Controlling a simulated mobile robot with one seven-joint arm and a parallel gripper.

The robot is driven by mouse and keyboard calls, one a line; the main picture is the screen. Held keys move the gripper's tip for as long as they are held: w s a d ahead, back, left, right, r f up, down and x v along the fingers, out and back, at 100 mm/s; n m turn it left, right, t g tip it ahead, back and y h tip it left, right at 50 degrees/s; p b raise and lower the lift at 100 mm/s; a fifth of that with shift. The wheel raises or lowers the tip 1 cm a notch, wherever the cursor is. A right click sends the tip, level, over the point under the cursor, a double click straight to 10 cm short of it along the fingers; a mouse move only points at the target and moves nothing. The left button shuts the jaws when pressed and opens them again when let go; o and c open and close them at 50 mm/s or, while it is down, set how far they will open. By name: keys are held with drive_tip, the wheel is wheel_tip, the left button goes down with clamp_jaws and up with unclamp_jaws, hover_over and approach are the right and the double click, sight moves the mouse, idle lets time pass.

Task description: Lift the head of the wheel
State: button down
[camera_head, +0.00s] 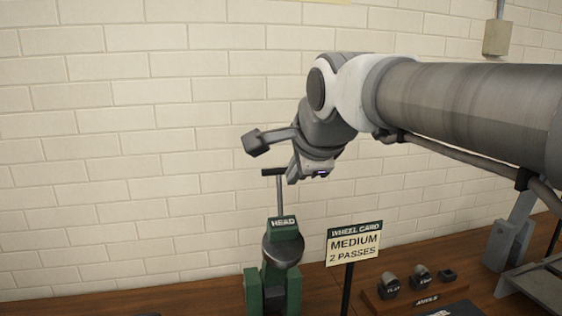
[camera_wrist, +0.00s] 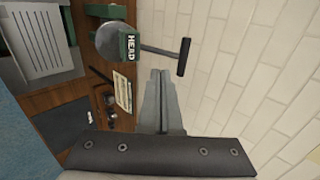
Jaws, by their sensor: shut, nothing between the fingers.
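The wheel head (camera_head: 285,229) is a green housing labelled HEAD above a green stand (camera_head: 258,292), with a round grey wheel (camera_head: 282,252) below the label. A thin rod rises from it to a black crossbar handle (camera_head: 271,172). In the wrist view the head (camera_wrist: 131,46), wheel (camera_wrist: 107,42) and handle (camera_wrist: 184,57) are at the top. My gripper (camera_head: 292,177) is beside the handle's right end in the head view. In the wrist view my gripper (camera_wrist: 160,73) is shut and empty, its tips close to the rod and handle. Contact cannot be told.
A wheel card sign (camera_head: 354,244) reading MEDIUM, 2 PASSES stands on a black post right of the head. A wooden rack (camera_head: 393,297) with small parts lies farther right. A grey slotted plate (camera_wrist: 38,40) shows in the wrist view. A brick wall (camera_head: 130,130) is behind.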

sight(281, 172)
drive_tip(key=w, duration=0.1)
drive_tip(key=w+f, duration=0.1)
drive_tip(key=w, duration=0.1)
drive_tip(key=w+a, duration=0.1)
drive_tip(key=w, duration=0.1)
drive_tip(key=shift+a+f+p, duration=0.1)
drive_tip(key=shift+f+p, duration=0.25)
drive_tip(key=shift+f, duration=0.05)
drive_tip(key=shift+w+a, duration=0.1)
drive_tip(key=shift+w, duration=0.45)
drive_tip(key=shift+w+a+r+p, duration=0.1)
drive_tip(key=shift+w+r+p, duration=0.25)
drive_tip(key=shift+p, duration=0.5)
drive_tip(key=w+a+r+g+p, duration=0.1)
drive_tip(key=w+a+g+p, duration=0.1)
drive_tip(key=w+p, duration=0.9)
drive_tip(key=shift+a+h, duration=0.3)
drive_tip(key=shift+a, duration=0.05)
drive_tip(key=shift+s+d, duration=0.1)
